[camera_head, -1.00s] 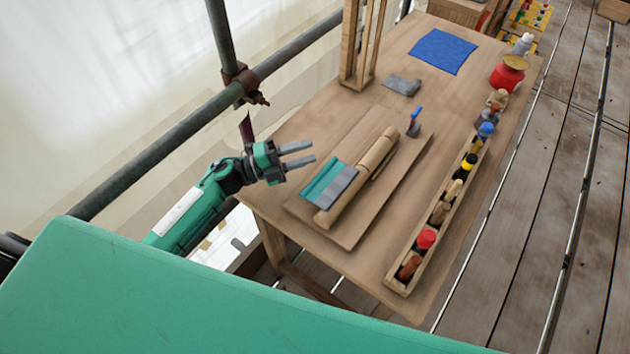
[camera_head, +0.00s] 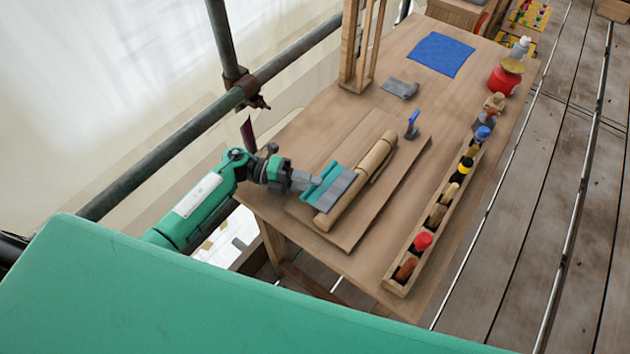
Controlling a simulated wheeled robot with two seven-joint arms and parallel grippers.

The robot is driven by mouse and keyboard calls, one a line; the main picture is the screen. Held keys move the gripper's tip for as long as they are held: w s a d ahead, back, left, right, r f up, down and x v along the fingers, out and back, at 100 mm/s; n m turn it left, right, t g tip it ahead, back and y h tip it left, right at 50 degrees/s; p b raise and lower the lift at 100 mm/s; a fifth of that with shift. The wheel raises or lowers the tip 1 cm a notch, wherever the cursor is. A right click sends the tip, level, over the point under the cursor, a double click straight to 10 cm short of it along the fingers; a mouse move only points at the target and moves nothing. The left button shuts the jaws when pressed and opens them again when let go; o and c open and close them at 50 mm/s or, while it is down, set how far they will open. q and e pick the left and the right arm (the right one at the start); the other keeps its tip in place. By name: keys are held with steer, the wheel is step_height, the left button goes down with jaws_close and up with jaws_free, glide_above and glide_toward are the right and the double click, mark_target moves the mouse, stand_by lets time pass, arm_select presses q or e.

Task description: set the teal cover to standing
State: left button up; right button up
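The teal cover (camera_head: 327,181) lies at the left end of a wooden board (camera_head: 350,237) on the workbench, beside a grey panel (camera_head: 338,192). A long tan wooden roll (camera_head: 357,178) lies along the grey panel's right side. My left gripper (camera_head: 313,183) is at the cover's left edge, its fingertips meeting or overlapping that edge in this view. The fingers are seen nearly edge-on, so I cannot tell whether they are closed on it. The cover looks close to flat; any slight tilt is hard to judge. My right gripper is out of view.
A long wooden tray (camera_head: 436,216) of coloured bottles and tools runs along the right edge. A blue-handled tool (camera_head: 412,125), grey cloth (camera_head: 400,89) and blue cloth (camera_head: 442,54) lie farther back. A scaffold pipe (camera_head: 165,152) runs behind my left arm.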

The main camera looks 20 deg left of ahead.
arm_select(q)
steer(key=shift+d+f, duration=0.1)
steer(key=shift+d, duration=0.6)
jaws_close()
steer(key=shift+w, duration=0.1)
